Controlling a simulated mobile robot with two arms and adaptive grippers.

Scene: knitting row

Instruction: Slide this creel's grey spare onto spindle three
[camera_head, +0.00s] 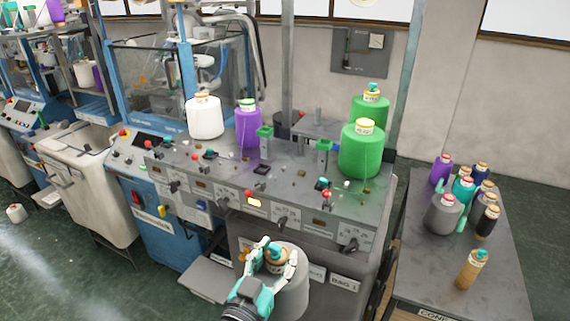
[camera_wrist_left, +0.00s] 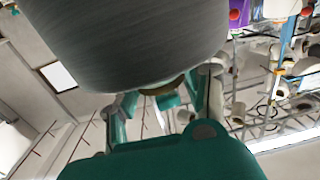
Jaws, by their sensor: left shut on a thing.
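My left gripper (camera_head: 270,262) is shut on the top of a grey cone (camera_head: 291,293) and holds it in front of the creel panel, at the bottom of the head view. The cone's teal and orange top shows between the fingers. In the left wrist view the grey cone (camera_wrist_left: 140,40) fills the upper part, with my left gripper's fingers (camera_wrist_left: 160,100) at its end. The creel (camera_head: 290,190) carries a white cone (camera_head: 204,118), a purple cone (camera_head: 248,127) and two green cones (camera_head: 362,152). Spindle numbers are unreadable.
A side table (camera_head: 480,275) at the right holds another grey cone (camera_head: 442,216), several small coloured cones and a tan one (camera_head: 471,270). A metal upright rises behind the green cones.

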